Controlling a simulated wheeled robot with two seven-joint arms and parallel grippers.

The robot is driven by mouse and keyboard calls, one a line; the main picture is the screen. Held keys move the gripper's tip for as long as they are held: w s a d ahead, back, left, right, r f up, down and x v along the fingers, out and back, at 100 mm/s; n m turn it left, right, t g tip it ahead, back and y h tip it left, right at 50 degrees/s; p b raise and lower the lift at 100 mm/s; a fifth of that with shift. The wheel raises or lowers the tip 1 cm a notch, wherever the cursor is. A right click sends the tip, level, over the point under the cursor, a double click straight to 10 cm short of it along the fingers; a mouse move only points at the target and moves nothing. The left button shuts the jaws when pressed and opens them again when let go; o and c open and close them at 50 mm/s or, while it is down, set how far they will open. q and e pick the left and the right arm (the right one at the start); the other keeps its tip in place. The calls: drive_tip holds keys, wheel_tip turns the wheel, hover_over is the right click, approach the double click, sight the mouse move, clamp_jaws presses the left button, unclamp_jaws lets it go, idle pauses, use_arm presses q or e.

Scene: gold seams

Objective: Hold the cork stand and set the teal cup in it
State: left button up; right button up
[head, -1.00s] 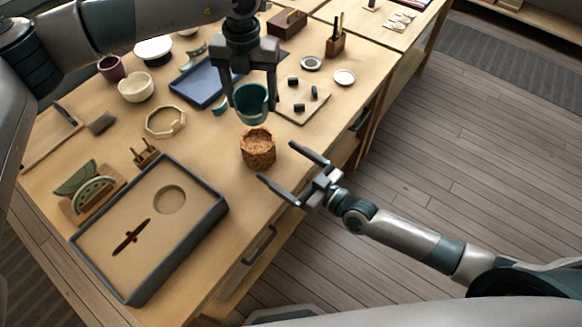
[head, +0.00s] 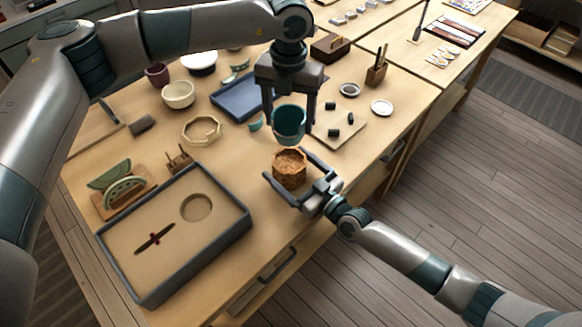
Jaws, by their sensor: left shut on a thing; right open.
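The teal cup (head: 289,122) hangs upright in my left gripper (head: 289,112), which is shut on it. The cup is above and slightly behind the cork stand. The cork stand (head: 289,170) is a round brown block with a hollow top, standing on the table near its right edge. My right gripper (head: 287,176) is open, with one finger on each side of the stand. I cannot tell whether the fingers touch it.
A grey-rimmed tray (head: 225,240) with a round recess lies in front on the left. A wooden octagonal ring (head: 202,130), a blue tray (head: 237,101) and a board with small dark pieces (head: 340,133) lie around. The table's right edge is close to the stand.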

drive_tip(key=c, duration=1.2)
use_arm(q)
drive_tip(key=shift+w+f+n, duration=0.1)
drive_tip(key=shift+f+n, duration=0.2)
drive_tip(key=shift+f, duration=1.15)
